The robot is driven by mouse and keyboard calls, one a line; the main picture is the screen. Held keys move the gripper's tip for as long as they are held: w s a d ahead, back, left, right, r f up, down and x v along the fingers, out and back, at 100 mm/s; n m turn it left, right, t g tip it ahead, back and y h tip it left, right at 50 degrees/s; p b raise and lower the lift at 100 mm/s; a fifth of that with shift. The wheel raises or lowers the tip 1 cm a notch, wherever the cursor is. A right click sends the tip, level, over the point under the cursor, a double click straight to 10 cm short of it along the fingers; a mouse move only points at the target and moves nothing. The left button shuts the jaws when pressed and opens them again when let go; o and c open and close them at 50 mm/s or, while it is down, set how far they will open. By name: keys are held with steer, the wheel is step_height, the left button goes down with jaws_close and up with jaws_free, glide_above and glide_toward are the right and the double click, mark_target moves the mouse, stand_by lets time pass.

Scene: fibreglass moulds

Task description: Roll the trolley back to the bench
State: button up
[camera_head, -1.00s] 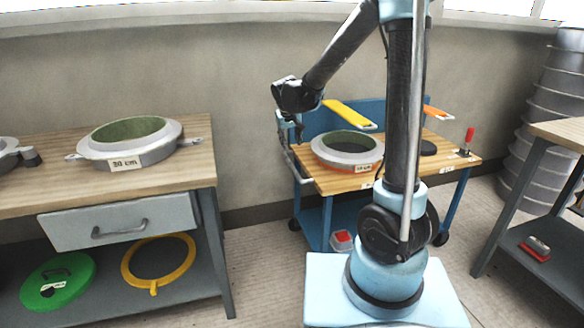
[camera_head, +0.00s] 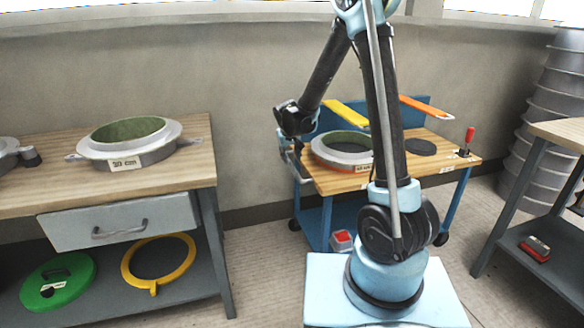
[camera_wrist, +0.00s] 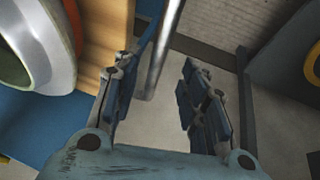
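The trolley (camera_head: 324,185) has a wooden top and a blue frame on castors, and stands by the back wall. A grey bar handle (camera_wrist: 163,55) is at its left end; in the head view my gripper largely covers it. My gripper (camera_head: 291,160) is at that end. In the wrist view its fingers (camera_wrist: 160,100) are spread apart, with the bar running between or just beyond them; I cannot tell how deep it sits. The bench (camera_head: 190,160) with a drawer stands at left, apart from the trolley.
A mould ring (camera_head: 343,148) and a dark disc (camera_head: 420,147) are on the trolley; a red-white box (camera_head: 341,240) is low beside its frame. Another mould (camera_head: 130,145) sits on the bench. Floor shows between bench and trolley.

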mark_target(292, 166)
steer(key=shift+x, duration=3.85)
steer(key=shift+d, duration=0.1)
jaws_close()
